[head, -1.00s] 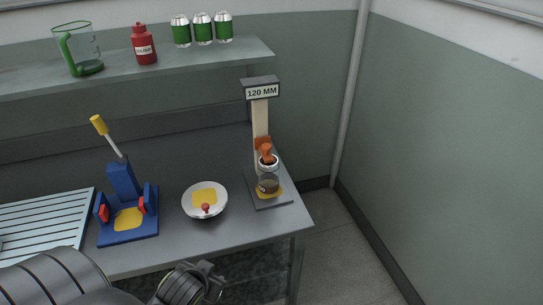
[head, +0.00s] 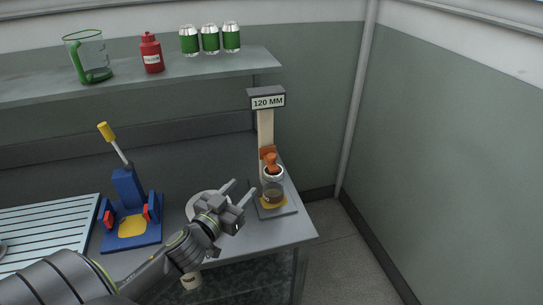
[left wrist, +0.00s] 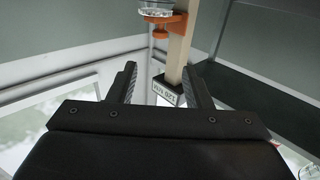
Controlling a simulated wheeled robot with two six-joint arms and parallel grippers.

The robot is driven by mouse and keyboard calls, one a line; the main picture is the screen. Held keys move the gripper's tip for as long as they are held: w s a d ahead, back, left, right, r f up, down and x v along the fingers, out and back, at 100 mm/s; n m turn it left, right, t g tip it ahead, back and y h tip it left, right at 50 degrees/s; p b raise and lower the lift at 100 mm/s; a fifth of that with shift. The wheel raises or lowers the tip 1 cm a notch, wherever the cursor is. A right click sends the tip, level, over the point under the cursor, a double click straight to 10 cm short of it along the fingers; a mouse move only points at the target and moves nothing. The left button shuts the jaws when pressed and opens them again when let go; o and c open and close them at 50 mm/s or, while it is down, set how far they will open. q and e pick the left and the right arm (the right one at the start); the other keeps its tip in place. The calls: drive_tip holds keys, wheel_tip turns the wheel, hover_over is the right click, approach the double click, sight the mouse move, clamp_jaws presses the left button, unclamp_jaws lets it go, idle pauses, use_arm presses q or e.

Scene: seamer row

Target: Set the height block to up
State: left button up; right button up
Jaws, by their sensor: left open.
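The 120 MM stand (head: 265,127) is at the right end of the bench, with a pale upright post and a labelled head. In the left wrist view the post (left wrist: 178,45), the orange block (left wrist: 178,22) and the label (left wrist: 164,93) appear upside down beyond the open fingers. My right gripper is not in view.
A round white dish (head: 197,207) is partly hidden behind my left gripper. A blue fixture (head: 125,187) with a yellow-tipped lever and a slatted rack (head: 50,225) stand left. A shelf (head: 190,70) above holds a jug, a red bottle and green cans.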

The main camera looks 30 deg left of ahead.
sight(269, 159)
use_arm(q)
drive_tip(key=w+p, duration=0.1)
drive_tip(key=w, duration=0.4)
drive_tip(key=w+p, duration=0.1)
drive_tip(key=w, duration=0.5)
drive_tip(key=w+a+p, duration=0.1)
drive_tip(key=w, duration=0.4)
drive_tip(key=shift+w+a+p, duration=0.1)
drive_tip(key=shift+w+p, duration=0.15)
drive_tip(key=shift+p, duration=0.1)
clamp_jaws()
